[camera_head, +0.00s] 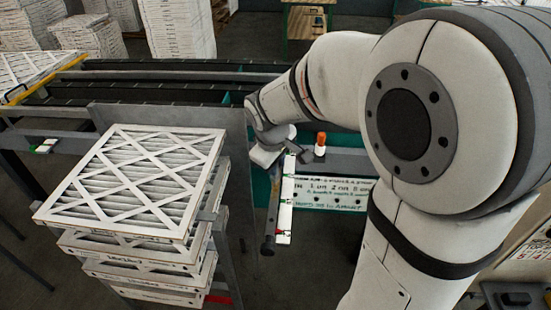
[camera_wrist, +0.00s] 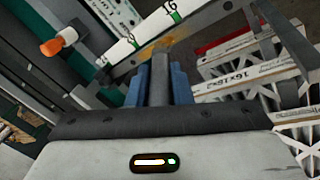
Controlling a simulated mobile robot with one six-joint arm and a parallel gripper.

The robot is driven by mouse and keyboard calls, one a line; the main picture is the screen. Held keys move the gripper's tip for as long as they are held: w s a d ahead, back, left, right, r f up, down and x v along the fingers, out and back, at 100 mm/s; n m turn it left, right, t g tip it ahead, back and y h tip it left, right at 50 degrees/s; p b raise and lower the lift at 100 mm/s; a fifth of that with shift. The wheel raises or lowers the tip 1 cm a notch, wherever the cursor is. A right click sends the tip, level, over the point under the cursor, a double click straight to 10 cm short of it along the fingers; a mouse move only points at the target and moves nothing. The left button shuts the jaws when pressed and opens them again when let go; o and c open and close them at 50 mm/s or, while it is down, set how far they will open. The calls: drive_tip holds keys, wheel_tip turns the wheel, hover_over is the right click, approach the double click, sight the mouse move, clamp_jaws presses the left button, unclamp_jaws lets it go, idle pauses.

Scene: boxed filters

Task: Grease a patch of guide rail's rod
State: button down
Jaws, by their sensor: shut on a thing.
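My gripper (camera_wrist: 161,86) has its blue fingers shut on a dark grey bar-like tool (camera_wrist: 160,72), seen in the wrist view. The tool's far end meets a tan-brown patch, perhaps bristles or grease, at the guide rail's grey rod (camera_wrist: 205,24); I cannot tell whether they touch. The rod runs alongside a white strip (camera_wrist: 130,44) with green marks and numbers. In the head view the gripper (camera_head: 264,157) is at the far end of the rod (camera_head: 272,205) and white strip (camera_head: 286,205), its fingers mostly hidden.
A stack of boxed filters (camera_head: 140,180) stands left of the rail, beside a grey upright panel (camera_head: 236,190). An orange-capped white piece (camera_head: 320,144) stands right of the gripper. A conveyor (camera_head: 150,85) runs behind. My arm covers the right side.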

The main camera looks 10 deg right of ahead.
drive_tip(key=s, duration=0.1)
drive_tip(key=s+a+b, duration=0.1)
drive_tip(key=s, duration=0.3)
drive_tip(key=shift+s+a+f, duration=0.1)
drive_tip(key=shift+s+a, duration=0.15)
drive_tip(key=shift+a, duration=0.15)
drive_tip(key=shift+w, duration=0.1)
drive_tip(key=shift+w+d+p, duration=0.15)
drive_tip(key=shift+w+d, duration=0.3)
drive_tip(key=shift+w, duration=0.9)
drive_tip(key=shift+w+d+p, duration=0.15)
drive_tip(key=shift+w+d, duration=0.3)
drive_tip(key=shift+w, duration=0.85)
drive_tip(key=shift+w+d+p, duration=0.15)
drive_tip(key=shift+w+d, duration=0.3)
drive_tip(key=shift+w, duration=0.9)
drive_tip(key=w, duration=0.1)
drive_tip(key=w+d, duration=0.1)
drive_tip(key=w, duration=0.1)
drive_tip(key=shift+w, duration=0.15)
drive_tip(key=shift+p, duration=0.35)
wheel_tip(320, 180, up, 6)
drive_tip(key=p, duration=0.4)
